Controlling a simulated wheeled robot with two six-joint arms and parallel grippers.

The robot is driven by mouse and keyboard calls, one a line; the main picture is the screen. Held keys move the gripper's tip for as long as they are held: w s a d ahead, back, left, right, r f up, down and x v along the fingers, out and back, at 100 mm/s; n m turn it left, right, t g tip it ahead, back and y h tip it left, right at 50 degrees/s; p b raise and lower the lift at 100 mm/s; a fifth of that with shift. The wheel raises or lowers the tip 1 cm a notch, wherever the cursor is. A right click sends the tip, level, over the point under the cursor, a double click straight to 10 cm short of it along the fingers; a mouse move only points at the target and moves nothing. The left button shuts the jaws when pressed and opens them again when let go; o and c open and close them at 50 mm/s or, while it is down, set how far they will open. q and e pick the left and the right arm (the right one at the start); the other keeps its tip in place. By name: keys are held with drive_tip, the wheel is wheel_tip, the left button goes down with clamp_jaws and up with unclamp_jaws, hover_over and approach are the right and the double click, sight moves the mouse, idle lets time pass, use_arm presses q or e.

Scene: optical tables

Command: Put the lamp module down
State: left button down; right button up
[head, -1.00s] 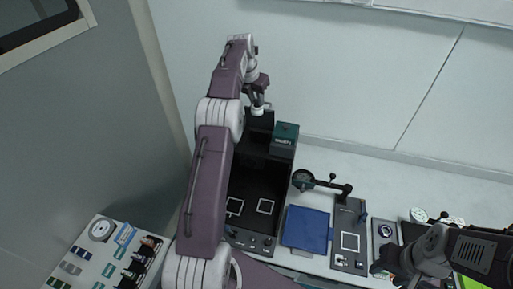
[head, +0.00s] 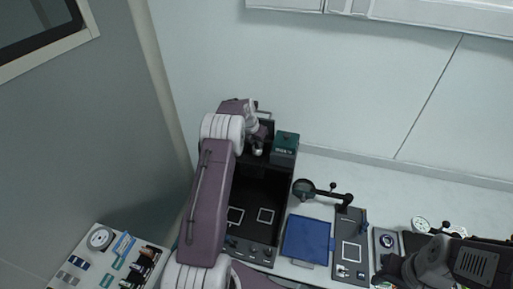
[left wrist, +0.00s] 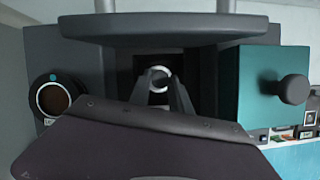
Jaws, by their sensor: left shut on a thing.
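My left gripper (head: 257,148) is at the back of the black bench unit (head: 232,242), just left of a teal-topped box (head: 286,142). In the left wrist view, its fingers (left wrist: 160,88) close around a small pale ring-shaped piece (left wrist: 160,72), which I take as the lamp module's grip. The module's body is dark and mostly hidden behind the gripper and arm; I cannot tell whether it touches the unit. The teal box with a round knob (left wrist: 293,89) is close on the right. My right gripper (head: 388,270) is low at the right, its jaws unclear.
A blue pad (head: 306,240), a black stand with an arm (head: 322,191) and a plate with a white square (head: 350,250) lie right of the unit. A tray of small parts (head: 100,262) is at lower left. A wall rises behind.

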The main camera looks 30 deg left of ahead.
sight(256, 147)
use_arm(q)
wheel_tip(256, 147, down, 3)
drive_tip(key=shift+s+d+r+p, duration=0.1)
drive_tip(key=shift+p, duration=0.3)
drive_tip(key=shift+f, duration=0.4)
drive_tip(key=shift+f, duration=0.1)
drive_tip(key=c, duration=1.2)
unclamp_jaws()
